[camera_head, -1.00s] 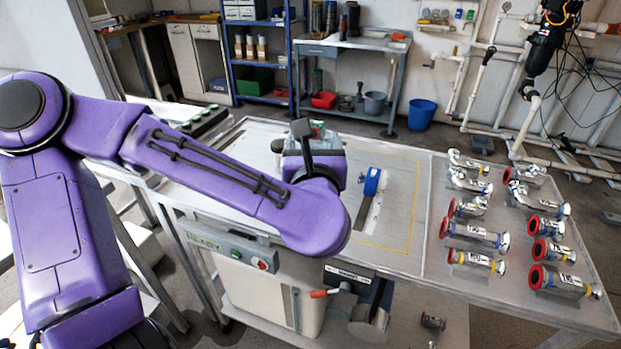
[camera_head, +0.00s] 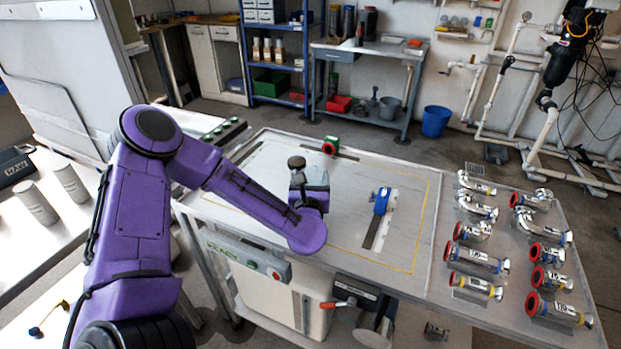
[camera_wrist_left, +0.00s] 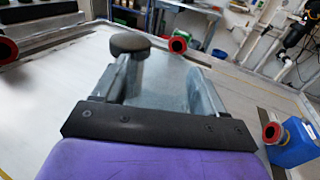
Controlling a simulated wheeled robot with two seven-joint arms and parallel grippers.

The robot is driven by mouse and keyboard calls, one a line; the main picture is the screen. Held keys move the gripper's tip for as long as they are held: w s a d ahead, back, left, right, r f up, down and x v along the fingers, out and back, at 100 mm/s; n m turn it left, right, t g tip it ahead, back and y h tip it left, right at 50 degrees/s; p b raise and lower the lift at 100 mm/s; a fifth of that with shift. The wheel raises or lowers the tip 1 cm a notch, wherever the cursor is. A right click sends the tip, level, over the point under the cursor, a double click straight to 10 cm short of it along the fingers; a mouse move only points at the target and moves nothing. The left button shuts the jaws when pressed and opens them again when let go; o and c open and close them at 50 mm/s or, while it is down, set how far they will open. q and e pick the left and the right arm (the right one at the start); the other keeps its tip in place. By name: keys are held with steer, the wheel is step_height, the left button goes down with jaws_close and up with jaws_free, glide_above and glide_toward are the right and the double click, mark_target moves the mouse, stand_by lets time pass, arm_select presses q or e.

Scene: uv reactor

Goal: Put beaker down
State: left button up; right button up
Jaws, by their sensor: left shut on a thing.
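My left gripper (camera_head: 312,188) is over the left part of the table (camera_head: 350,235), and the purple arm hides part of it. In the left wrist view its grey fingers (camera_wrist_left: 162,75) stand on either side of a smooth, grey, glassy surface. A dark, round-headed piece (camera_head: 296,163) sticks up beside the fingers, and it also shows in the left wrist view (camera_wrist_left: 130,43). No clear beaker outline shows; the held beaker is hard to tell from the fingers. Contact with the table cannot be seen. My right gripper is not in view.
A blue fixture (camera_head: 382,201) stands on a slot right of the gripper. Several red-ended pipe pieces (camera_head: 475,260) fill the right side. The yellow-outlined area between is mostly clear.

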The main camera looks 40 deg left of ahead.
arm_select(q)
steer(key=shift+f+b, duration=0.35)
steer(key=shift+f, duration=0.05)
steer(key=o, duration=1.3)
steer(key=shift+r, duration=0.1)
